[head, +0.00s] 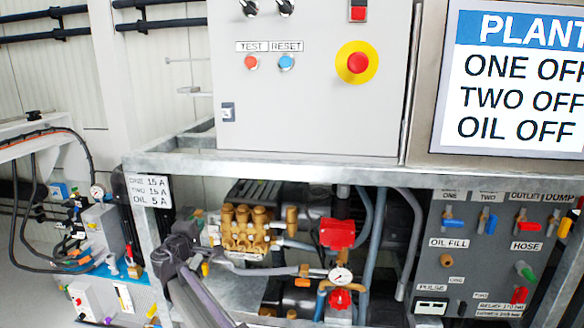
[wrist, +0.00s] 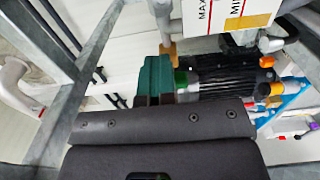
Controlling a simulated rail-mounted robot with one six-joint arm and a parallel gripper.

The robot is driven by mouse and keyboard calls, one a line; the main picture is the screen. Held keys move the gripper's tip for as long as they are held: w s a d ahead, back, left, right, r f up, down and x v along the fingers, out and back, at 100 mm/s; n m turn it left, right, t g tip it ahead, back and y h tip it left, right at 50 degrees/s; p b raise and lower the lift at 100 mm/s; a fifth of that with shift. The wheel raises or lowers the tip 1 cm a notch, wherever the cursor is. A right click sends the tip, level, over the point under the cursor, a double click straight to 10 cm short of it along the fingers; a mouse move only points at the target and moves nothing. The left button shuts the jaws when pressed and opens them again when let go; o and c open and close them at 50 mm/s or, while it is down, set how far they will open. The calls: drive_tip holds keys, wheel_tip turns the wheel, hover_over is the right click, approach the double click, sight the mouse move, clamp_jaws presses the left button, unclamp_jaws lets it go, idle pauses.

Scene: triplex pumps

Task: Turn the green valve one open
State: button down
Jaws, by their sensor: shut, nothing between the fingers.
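A green valve handle (head: 525,271) sits on the grey valve panel (head: 497,268) at the lower right of the head view, below the HOSE label. It tilts down to the right. A label ending in ONE (head: 455,195) is above a blue handle (head: 453,224) on the same panel, so I cannot tell which valve is valve one. My gripper (head: 173,250) is at the lower left of the head view, in front of the frame and far from the panel. It is shut and empty. In the wrist view its dark body (wrist: 160,135) fills the bottom, and its fingertips are not distinct.
A brass pump (head: 243,228) and red-capped parts (head: 337,233) sit inside the steel frame (head: 300,168). A control cabinet (head: 305,100) stands above. The wrist view shows a dark green block (wrist: 154,85) beside a black finned motor (wrist: 225,82), close beyond my gripper.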

drive_tip(key=shift+d+r, duration=0.1)
drive_tip(key=s, duration=0.6)
idle(0.5)
